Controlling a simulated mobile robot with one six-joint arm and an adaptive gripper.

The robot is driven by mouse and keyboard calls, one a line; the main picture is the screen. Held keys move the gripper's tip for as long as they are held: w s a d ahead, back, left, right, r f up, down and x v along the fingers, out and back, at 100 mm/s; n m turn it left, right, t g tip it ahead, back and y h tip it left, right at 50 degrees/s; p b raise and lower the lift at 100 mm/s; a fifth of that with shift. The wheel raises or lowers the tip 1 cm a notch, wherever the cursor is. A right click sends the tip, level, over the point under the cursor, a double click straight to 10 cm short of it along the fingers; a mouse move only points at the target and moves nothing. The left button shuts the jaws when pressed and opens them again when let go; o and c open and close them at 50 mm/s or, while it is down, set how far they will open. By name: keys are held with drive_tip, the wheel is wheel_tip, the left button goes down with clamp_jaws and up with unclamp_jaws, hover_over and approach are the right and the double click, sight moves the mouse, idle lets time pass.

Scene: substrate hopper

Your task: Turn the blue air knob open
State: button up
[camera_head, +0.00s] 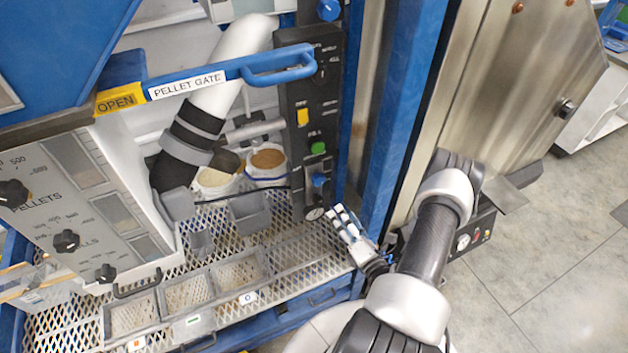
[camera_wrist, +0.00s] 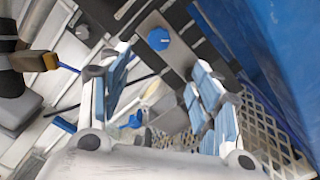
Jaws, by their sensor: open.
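A blue knob (camera_head: 319,180) sits low on the black control panel (camera_head: 305,110) in the head view, below a green button. Another blue knob (camera_head: 328,10) is at the panel's top. In the wrist view, a round blue knob (camera_wrist: 158,39) shows beyond the fingertips, on a grey plate; I cannot tell for sure which of the two it is. My gripper (camera_head: 343,214) is open and empty, a little below and right of the lower knob and apart from it. Both fingers show in the wrist view (camera_wrist: 160,75), spread wide. No label reading "air" is legible.
A blue pellet gate handle (camera_head: 278,67) reaches across the panel. A blue upright (camera_head: 400,110) stands right of the panel, close to my arm. White tubs (camera_head: 267,165) and grey bins (camera_head: 250,212) stand on the mesh shelf to the left.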

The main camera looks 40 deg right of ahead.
sight(320, 182)
drive_tip(key=b+x, duration=0.3)
drive_tip(key=x, duration=1.3)
drive_tip(key=shift+w+a+r, duration=0.1)
drive_tip(key=shift+w, duration=0.2)
drive_tip(key=shift+c, duration=0.3)
drive_tip(key=c, duration=1)
